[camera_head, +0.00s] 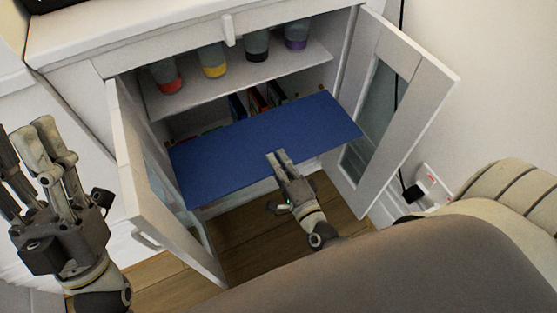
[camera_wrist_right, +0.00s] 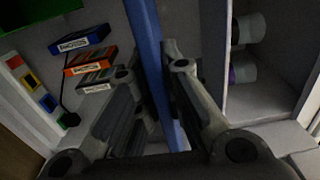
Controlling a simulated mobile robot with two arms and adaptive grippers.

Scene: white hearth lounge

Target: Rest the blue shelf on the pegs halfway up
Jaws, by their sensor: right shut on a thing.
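The blue shelf (camera_head: 265,140) is a flat board that lies across the opening of the white cabinet (camera_head: 95,68), its front part sticking out between the open doors. My right gripper (camera_head: 278,158) is shut on its front edge near the middle. In the right wrist view the blue shelf (camera_wrist_right: 149,50) shows edge-on between the fingers of my right gripper (camera_wrist_right: 165,85). My left gripper (camera_head: 40,150) is empty and open at the left, outside the left door.
The left door (camera_head: 140,160) and right door (camera_head: 395,95) stand open beside the board. Several cups with coloured bands, one yellow (camera_head: 213,62), stand on a white upper shelf (camera_head: 190,96). Photo boxes (camera_wrist_right: 90,62) stand below the board. A wall socket (camera_head: 432,182) is at the right.

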